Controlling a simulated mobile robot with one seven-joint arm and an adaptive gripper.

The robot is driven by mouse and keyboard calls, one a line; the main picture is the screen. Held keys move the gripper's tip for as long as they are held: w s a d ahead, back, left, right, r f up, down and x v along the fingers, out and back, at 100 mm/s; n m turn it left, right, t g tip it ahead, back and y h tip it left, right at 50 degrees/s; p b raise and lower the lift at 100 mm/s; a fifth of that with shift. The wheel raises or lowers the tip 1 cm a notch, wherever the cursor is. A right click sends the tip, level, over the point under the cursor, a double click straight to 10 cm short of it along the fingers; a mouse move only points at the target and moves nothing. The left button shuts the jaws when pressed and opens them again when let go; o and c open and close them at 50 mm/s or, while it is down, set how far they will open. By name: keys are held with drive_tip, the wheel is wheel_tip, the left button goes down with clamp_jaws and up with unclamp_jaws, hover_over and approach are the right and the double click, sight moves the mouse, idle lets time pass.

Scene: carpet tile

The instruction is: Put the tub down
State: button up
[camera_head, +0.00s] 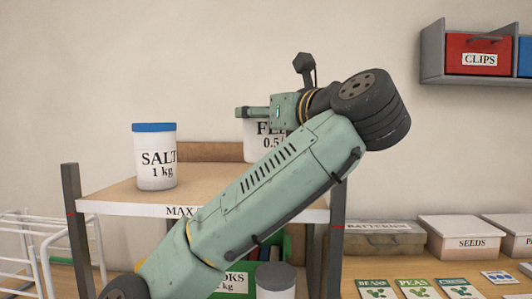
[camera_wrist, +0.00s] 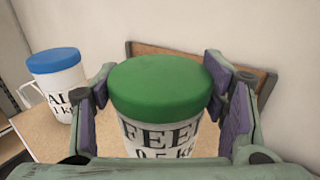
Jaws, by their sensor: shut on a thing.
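A white tub with a green lid, lettered FEED (camera_wrist: 160,135), stands upright between my gripper's purple-padded fingers in the wrist view. My gripper (camera_wrist: 160,72) is shut on it, with a finger on each side. In the head view the tub (camera_head: 252,143) shows in part behind my arm, over the wooden shelf (camera_head: 120,193). My gripper (camera_head: 257,113) is at its top there. The tub's base is mostly hidden, so I cannot tell whether it touches the shelf.
A white SALT tub with a blue lid (camera_head: 155,158) stands on the shelf to the left; it also shows in the wrist view (camera_wrist: 58,85). A low wooden board (camera_head: 205,152) backs the shelf. Dark posts (camera_head: 77,230) flank it. Bare shelf lies between the tubs.

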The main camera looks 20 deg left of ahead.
sight(266, 142)
drive_tip(key=shift+f, duration=2.7)
drive_tip(key=shift+f, duration=0.15)
drive_tip(key=o, duration=1.6)
